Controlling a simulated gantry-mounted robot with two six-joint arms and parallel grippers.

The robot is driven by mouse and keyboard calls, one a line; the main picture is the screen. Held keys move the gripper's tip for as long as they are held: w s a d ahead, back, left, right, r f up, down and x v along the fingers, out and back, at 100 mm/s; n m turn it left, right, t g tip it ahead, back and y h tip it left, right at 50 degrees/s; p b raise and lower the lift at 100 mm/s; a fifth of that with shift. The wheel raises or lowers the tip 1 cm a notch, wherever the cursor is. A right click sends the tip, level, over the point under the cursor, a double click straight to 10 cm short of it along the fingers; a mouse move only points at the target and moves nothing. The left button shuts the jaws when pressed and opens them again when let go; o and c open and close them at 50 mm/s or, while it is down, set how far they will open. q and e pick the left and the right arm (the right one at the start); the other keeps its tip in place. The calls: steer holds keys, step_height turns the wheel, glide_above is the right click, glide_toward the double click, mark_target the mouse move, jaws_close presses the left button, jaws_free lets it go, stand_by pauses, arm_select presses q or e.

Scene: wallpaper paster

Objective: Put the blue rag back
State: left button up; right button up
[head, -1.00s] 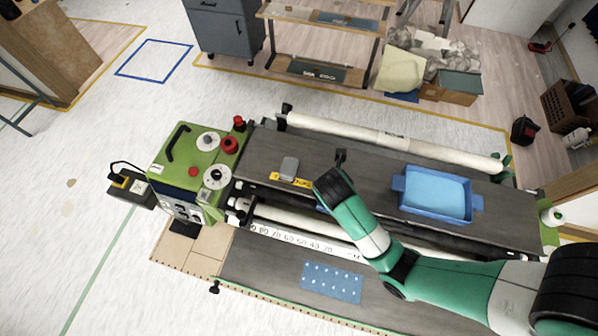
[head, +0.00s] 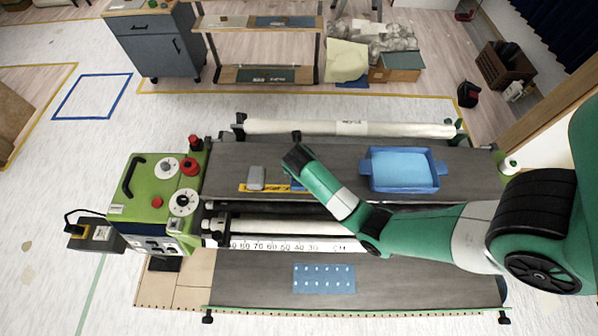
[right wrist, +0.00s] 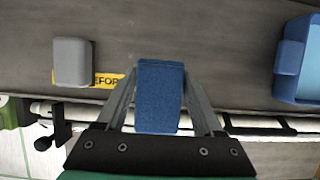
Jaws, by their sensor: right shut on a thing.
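The blue rag (right wrist: 160,97) is a folded, rough blue block between the two fingers of my right gripper (right wrist: 161,77) in the right wrist view. The gripper is shut on it, over the dark upper board (head: 467,179) of the machine. In the head view only a small blue part of the rag (head: 297,185) shows beside my right wrist, which hides the fingers. I cannot tell whether the rag touches the board. The yellow label (head: 242,188) lies just left of it. My left gripper is not in view.
A grey block (head: 256,177) stands left of the rag by the label. A blue tray (head: 402,169) sits to the right on the same board. A blue dotted sheet (head: 324,279) lies on the lower board. The green control box (head: 135,200) stands at the left end.

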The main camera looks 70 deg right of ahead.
steer(key=d+f, duration=0.1)
steer(key=w+d+f, duration=0.1)
steer(key=f, duration=0.1)
steer(key=shift+d, duration=0.1)
steer(key=x, duration=0.3)
steer(key=shift+s+f, duration=0.1)
steer(key=shift+f, duration=0.35)
steer(key=shift+f, duration=0.1)
steer(key=shift+f, duration=0.15)
steer(key=o, duration=1.4)
